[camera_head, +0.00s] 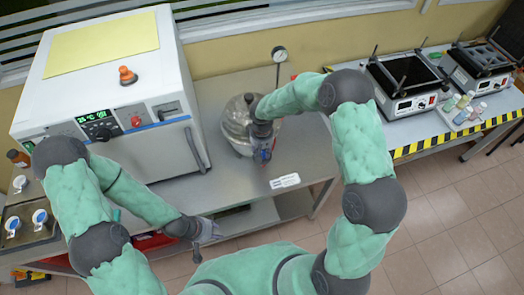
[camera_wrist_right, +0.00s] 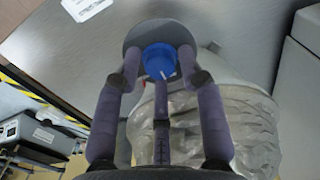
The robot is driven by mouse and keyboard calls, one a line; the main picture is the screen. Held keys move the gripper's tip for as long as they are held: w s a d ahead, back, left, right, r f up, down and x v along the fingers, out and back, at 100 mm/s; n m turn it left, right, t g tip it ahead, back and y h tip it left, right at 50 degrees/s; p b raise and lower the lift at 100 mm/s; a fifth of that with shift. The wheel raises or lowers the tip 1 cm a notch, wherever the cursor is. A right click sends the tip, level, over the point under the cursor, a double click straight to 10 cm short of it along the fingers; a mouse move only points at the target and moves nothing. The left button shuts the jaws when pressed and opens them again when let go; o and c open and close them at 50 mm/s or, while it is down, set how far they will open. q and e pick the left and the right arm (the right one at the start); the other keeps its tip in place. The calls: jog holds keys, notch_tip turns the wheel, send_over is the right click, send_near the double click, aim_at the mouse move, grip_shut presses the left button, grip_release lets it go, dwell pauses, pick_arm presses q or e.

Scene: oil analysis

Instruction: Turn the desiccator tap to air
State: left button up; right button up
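The desiccator (camera_head: 238,128) is a round, clear vessel on the steel bench, and my right arm partly covers it. Its tap is a blue knob (camera_wrist_right: 158,60) with a white mark, seen in the right wrist view in front of a grey disc. My right gripper (camera_wrist_right: 160,52) has its fingers spread on either side of the knob, with a small gap showing on each side. In the head view my right gripper (camera_head: 262,152) is at the desiccator's front right side. My left gripper (camera_head: 212,230) hangs by the bench's front edge, away from the desiccator, its fingers small.
A white oven (camera_head: 150,130) with a display stands left of the desiccator. A pressure gauge (camera_head: 279,54) rises behind it. A white label (camera_head: 285,181) lies on the bench near the front edge. Black heating units (camera_head: 405,85) stand on the right table.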

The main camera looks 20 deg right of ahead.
jog(key=shift+f, duration=0.3)
grip_shut()
